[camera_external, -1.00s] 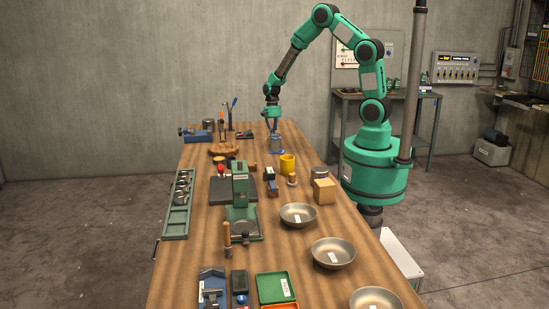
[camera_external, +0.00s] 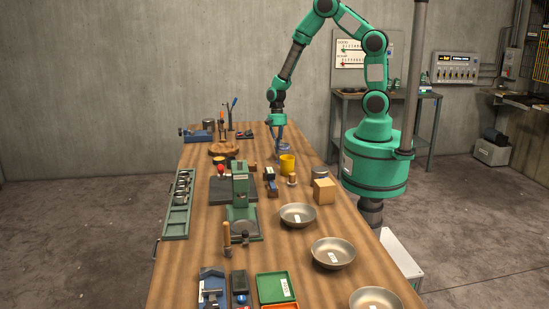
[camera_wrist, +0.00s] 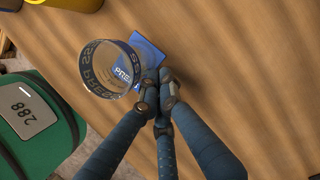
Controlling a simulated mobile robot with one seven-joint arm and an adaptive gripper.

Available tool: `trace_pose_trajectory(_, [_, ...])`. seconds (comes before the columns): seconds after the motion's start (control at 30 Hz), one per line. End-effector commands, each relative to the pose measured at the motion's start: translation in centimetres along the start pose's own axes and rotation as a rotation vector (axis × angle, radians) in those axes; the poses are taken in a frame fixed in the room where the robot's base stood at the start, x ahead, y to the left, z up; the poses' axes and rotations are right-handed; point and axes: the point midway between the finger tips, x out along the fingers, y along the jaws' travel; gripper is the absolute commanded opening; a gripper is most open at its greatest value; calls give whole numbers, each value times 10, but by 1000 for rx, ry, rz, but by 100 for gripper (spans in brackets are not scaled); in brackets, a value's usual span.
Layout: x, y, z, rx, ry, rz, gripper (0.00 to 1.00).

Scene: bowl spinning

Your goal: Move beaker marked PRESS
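The clear beaker (camera_wrist: 108,68) has a blue band lettered PRESS and shows in the wrist view, left of my fingertips. A blue patch (camera_wrist: 150,52) also lettered PRESS lies against its right side; I cannot tell if it is part of the beaker. My gripper (camera_wrist: 157,84) has its dark blue fingers drawn together at the beaker's right side, over the patch's lower edge. I cannot tell whether they touch the beaker. In the external view my gripper (camera_external: 281,140) points down at the beaker (camera_external: 285,151) near the table's far end.
A yellow cup (camera_external: 287,165) stands just nearer the camera than the beaker. A wooden block (camera_external: 324,191) and metal bowls (camera_external: 297,215) line the right side. A green press (camera_external: 241,200) stands mid-table. Tools on a round wooden stand (camera_external: 222,149) are to the left. Bare wood lies right of my fingers.

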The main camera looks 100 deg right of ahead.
Motion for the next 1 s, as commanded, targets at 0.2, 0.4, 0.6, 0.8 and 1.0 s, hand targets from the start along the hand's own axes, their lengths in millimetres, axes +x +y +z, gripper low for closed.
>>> trace_pose_trajectory(0.2, [0,0,0,0,0,0,0])
trace_pose_trajectory(0.4, [-1,0,-3,1,0,0,0])
trace_pose_trajectory(0.6, [-4,0,-15,2,0,1,0])
trace_pose_trajectory(0.8, [-12,0,-40,3,-1,0,0])
trace_pose_trajectory(1.0, [-51,-1,-39,0,2,-3,0])
